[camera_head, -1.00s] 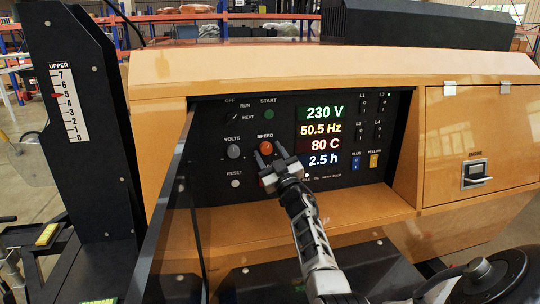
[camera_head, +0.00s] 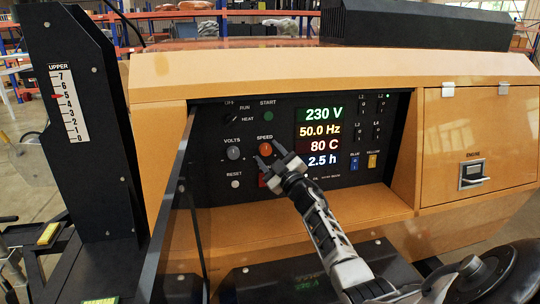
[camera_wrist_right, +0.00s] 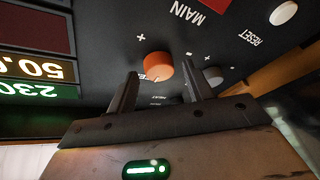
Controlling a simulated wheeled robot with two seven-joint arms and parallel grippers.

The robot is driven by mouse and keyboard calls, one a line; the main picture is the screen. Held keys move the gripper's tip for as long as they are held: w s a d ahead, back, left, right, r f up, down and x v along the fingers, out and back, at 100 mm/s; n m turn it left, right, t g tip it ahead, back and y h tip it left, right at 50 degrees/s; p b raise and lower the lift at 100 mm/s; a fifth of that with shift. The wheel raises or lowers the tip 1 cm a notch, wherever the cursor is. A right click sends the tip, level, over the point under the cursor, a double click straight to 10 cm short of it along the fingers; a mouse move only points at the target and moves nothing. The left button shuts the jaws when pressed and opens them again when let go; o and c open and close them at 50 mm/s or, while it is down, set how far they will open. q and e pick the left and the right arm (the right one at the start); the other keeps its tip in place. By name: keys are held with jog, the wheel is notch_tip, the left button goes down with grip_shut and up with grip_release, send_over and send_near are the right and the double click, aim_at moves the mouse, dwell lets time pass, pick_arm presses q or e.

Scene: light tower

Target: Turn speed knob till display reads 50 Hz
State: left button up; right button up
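The orange speed knob (camera_head: 265,149) sits on the black control panel, left of the display (camera_head: 320,136). The display's yellow line reads 50.0 Hz, under 230 V and above 80 C and 2.5 h. My right gripper (camera_head: 269,155) is open and empty at the panel, just below and right of the knob. In the right wrist view, the knob (camera_wrist_right: 158,66) shows just beyond and between the two fingertips (camera_wrist_right: 160,76), with a gap on each side. My left gripper is not in view.
The grey volts knob (camera_head: 233,153) is left of the speed knob. A red main control (camera_head: 263,181) is below, partly hidden by my gripper. The white reset button (camera_head: 235,184) is at lower left. An open dark panel door (camera_head: 168,215) stands left of my arm.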

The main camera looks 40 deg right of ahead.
jog(key=shift+s, duration=0.1)
jog(key=v, duration=1.5)
jog(key=shift+s+b, duration=0.35)
jog(key=shift+a+f, duration=0.1)
jog(key=shift+f, duration=0.1)
jog(key=s+a+f+m+g+y, duration=0.1)
jog(key=s+a+f+g, duration=0.1)
jog(key=a+f, duration=0.4)
jog(key=s+a+f+m+g+y, duration=0.1)
jog(key=a+f, duration=0.5)
jog(key=a, duration=0.6)
jog(key=s+a+f+m+g+y, duration=0.1)
jog(key=s+a+f+g+y, duration=0.2)
jog(key=a, duration=0.6)
jog(key=shift+s+a+f+g, duration=0.1)
jog(key=shift+s+f+g, duration=0.25)
jog(key=shift+s+f, duration=0.25)
jog(key=shift+s+a+f+g, duration=0.1)
jog(key=shift+s+f+g, duration=0.25)
jog(key=shift+s, duration=0.45)
jog(key=shift+s+f+g, duration=0.3)
jog(key=shift+s+f, duration=0.25)
jog(key=shift+s, duration=0.1)
jog(key=s+a+f+g+y, duration=0.1)
jog(key=s+a+g+y, duration=0.1)
jog(key=s+a, duration=0.3)
jog(key=shift+s+a+f, duration=0.25)
jog(key=shift+a+f, duration=0.1)
jog(key=shift+a, duration=0.85)
